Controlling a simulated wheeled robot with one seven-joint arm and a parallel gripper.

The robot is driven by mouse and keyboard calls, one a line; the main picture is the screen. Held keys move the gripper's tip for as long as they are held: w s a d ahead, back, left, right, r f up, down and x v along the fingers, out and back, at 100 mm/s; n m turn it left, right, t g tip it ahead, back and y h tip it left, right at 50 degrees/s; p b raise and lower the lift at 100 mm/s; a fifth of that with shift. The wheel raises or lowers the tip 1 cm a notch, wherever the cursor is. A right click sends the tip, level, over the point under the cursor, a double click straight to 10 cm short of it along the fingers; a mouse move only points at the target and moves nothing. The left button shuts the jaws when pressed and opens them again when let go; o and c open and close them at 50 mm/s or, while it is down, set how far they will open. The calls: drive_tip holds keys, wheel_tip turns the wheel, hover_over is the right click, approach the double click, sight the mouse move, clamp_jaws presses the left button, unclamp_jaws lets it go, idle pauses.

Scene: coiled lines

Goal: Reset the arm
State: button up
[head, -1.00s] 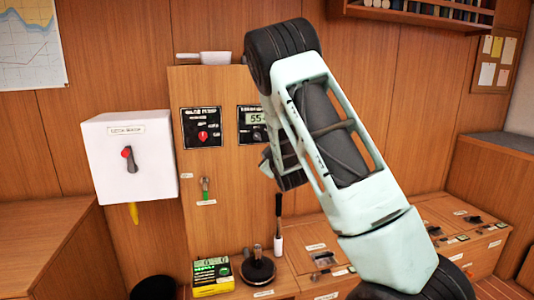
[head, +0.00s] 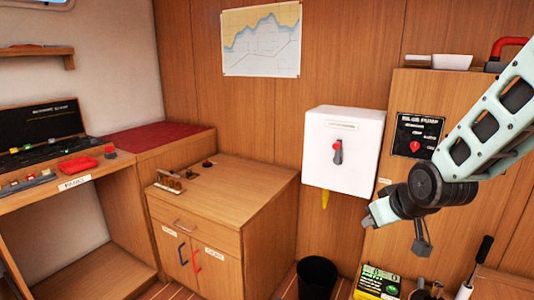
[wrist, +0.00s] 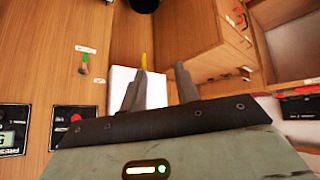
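My arm (head: 490,125) comes in from the right edge of the head view and bends at a dark joint. My gripper (head: 374,217) hangs in front of the wooden panel, just right of and below the white wall box (head: 343,158) in the picture. In the wrist view, my gripper (wrist: 161,86) shows two grey fingers standing apart with nothing between them. The white box (wrist: 121,80) lies beyond them in that upturned view.
A wooden cabinet (head: 222,215) with blue and red handles stands left of the white box. A black bin (head: 317,276) is on the floor between cabinet and panel. A green and yellow box (head: 377,283) is at the panel's foot. A desk (head: 65,175) stands far left.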

drive_tip(key=s+a+r+n+g+y+p, duration=0.1)
drive_tip(key=s+a+r+n+g, duration=0.15)
drive_tip(key=s+a, duration=0.7)
drive_tip(key=s+a+n+g, duration=0.1)
drive_tip(key=s+g, duration=0.1)
drive_tip(key=s, duration=0.7)
drive_tip(key=s+a+r+g+h+p, duration=0.1)
drive_tip(key=s+g, duration=0.2)
drive_tip(key=s, duration=0.7)
drive_tip(key=shift+s+a+n+p, duration=0.15)
drive_tip(key=shift+a+n+p, duration=0.15)
drive_tip(key=shift+n, duration=0.05)
drive_tip(key=shift+g, duration=0.25)
